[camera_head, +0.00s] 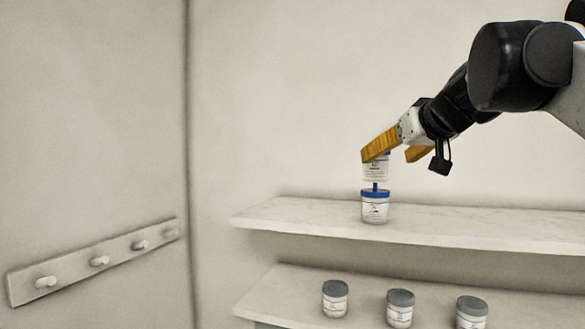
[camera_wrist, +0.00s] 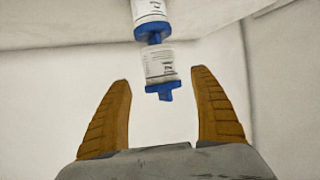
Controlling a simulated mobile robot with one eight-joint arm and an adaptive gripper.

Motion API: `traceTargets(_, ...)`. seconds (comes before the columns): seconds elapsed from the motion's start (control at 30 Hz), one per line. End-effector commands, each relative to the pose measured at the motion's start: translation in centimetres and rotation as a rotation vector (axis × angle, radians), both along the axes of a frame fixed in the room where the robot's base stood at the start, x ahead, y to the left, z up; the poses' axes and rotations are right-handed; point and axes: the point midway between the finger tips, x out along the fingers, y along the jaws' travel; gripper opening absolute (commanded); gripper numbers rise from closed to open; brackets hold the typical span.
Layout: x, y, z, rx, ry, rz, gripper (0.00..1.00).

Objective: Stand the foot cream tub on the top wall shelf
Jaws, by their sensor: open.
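My gripper (camera_head: 392,150) is open above the top wall shelf (camera_head: 470,225). A white tub with a blue knobbed lid (camera_head: 376,172) is at its fingertips, above a second such tub (camera_head: 374,209) that stands on the shelf. In the head view a finger partly hides the upper tub. In the wrist view, seen upside down, the upper tub (camera_wrist: 160,65) is slightly tilted, just beyond and between the open fingertips (camera_wrist: 162,76), and the shelf tub (camera_wrist: 150,12) is partly cut off. I cannot tell whether the upper tub rests on the lower knob. The labels are unreadable.
A lower shelf (camera_head: 280,296) holds three grey-lidded jars, at left (camera_head: 335,299), middle (camera_head: 400,309) and right (camera_head: 471,313). A peg rail (camera_head: 95,262) is on the left wall. The top shelf is bare to both sides of the standing tub.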

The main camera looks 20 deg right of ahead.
Motion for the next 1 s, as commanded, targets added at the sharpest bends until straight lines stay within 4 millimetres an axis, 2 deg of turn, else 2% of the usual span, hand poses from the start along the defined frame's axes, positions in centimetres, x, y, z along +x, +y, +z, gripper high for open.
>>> traceTargets(0.1, -2.4, 0.1, 0.8, 0.000, 0.001, -0.002, 0.73)
traceTargets(0.23, -4.2, 0.2, 1.7, -0.001, 0.000, -0.002, 0.73)
traceTargets(0.47, -5.3, 0.4, 2.2, 0.000, 0.001, 0.001, 0.73)
traceTargets(0.57, -5.2, 1.4, 0.7, 0.007, 0.020, 0.018, 0.73)
traceTargets(0.67, -5.1, 4.5, -4.2, 0.029, 0.081, 0.064, 0.73)
traceTargets(0.77, -6.3, 8.9, -12.7, 0.056, 0.187, 0.117, 0.73)
traceTargets(0.8, -7.2, 10.7, -16.7, 0.062, 0.236, 0.131, 0.73)
traceTargets(0.83, -8.0, 11.9, -19.6, 0.066, 0.272, 0.139, 0.73)
traceTargets(0.87, -9.0, 13.1, -22.6, 0.067, 0.308, 0.144, 0.73)
traceTargets(0.9, -10.4, 14.4, -26.4, 0.068, 0.352, 0.147, 0.73)
traceTargets(1.0, -14.2, 16.6, -35.1, 0.057, 0.445, 0.136, 0.73)
